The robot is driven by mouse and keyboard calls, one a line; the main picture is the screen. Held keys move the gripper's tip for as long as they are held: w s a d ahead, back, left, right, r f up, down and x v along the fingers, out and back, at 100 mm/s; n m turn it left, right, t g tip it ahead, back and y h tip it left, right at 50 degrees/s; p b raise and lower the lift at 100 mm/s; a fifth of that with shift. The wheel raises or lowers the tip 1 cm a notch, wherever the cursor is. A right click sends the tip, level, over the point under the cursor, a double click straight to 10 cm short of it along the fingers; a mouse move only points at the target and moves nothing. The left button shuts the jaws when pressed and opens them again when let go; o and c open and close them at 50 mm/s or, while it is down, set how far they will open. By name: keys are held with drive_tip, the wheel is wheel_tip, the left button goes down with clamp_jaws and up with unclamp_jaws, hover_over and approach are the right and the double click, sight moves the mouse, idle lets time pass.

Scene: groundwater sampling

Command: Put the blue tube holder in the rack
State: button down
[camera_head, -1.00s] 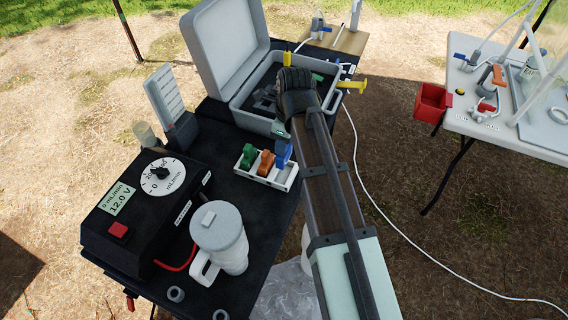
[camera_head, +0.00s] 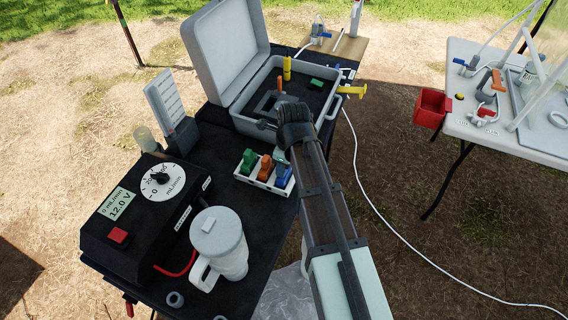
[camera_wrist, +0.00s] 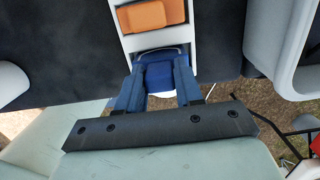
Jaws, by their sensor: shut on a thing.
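The blue tube holder (camera_head: 284,173) is at the right end of the white rack (camera_head: 266,184), within its end slot as far as I can see; how deep it sits is unclear. My gripper (camera_head: 281,158) is over that end, partly hidden by my arm in the head view. In the wrist view, the two blue fingers of my gripper (camera_wrist: 160,78) close on both sides of the blue tube holder (camera_wrist: 160,66). The orange holder (camera_wrist: 145,16) is in the neighbouring slot of the rack. The green holder (camera_head: 249,161) stands at the rack's left end.
An open grey case (camera_head: 242,122) stands behind the rack, with its lid raised. A white jug (camera_head: 219,241) and a black pump box (camera_head: 140,215) with a dial are on the left. The dark table is clear just left of the rack.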

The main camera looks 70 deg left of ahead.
drive_tip(key=shift+f, duration=0.15)
drive_tip(key=c, duration=0.7)
unclamp_jaws()
drive_tip(key=shift+c, duration=0.2)
wheel_tip(320, 180, up, 12)
drive_tip(key=w+d, duration=0.1)
